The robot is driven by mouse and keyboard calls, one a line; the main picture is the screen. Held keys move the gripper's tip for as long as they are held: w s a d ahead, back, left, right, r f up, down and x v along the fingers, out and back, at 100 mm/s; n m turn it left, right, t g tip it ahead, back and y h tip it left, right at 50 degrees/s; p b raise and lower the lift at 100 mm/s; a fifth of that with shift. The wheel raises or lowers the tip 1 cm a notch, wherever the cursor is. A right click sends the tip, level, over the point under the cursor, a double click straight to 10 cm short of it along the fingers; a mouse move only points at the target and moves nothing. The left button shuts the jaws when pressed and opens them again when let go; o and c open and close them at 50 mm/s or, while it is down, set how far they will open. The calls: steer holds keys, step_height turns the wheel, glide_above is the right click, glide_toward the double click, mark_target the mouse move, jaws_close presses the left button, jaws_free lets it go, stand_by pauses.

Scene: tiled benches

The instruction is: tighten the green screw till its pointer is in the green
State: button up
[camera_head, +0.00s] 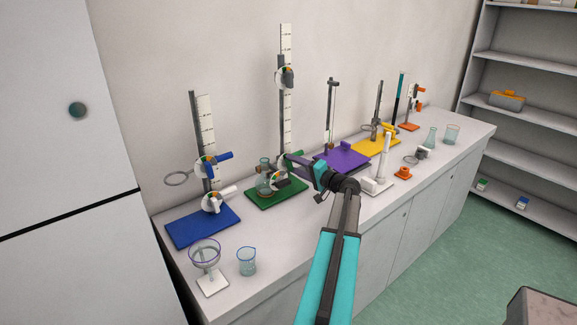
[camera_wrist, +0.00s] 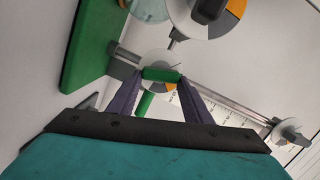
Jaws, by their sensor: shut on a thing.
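The green screw (camera_wrist: 162,75) has a bar-shaped handle in front of a white dial (camera_wrist: 150,58) on a stand with a green base (camera_head: 262,200). My gripper (camera_wrist: 162,77) is shut on the green handle, one dark purple finger at each end. In the head view my gripper (camera_head: 286,158) reaches the stand from the right, and the green screw (camera_head: 295,155) shows only in part. An orange patch of the dial shows below the handle. The pointer is hidden or too small to tell.
A larger dial with a black knob (camera_wrist: 208,10) is close above in the wrist view. Glassware (camera_head: 265,186) stands over the green base. Stands with blue (camera_head: 195,233) and purple (camera_head: 335,160) bases flank it. A beaker (camera_head: 246,262) stands at the front.

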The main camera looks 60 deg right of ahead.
steer(key=shift+f+m, duration=0.1)
steer(key=shift+m, duration=0.8)
steer(key=o, duration=1.3)
steer(key=shift+c, duration=0.2)
steer(key=shift+s, duration=0.15)
steer(key=s+a+b, duration=0.2)
steer(key=s+b, duration=0.2)
steer(key=s, duration=0.9)
steer(key=shift+s+a, duration=0.2)
steer(key=shift+s, duration=0.1)
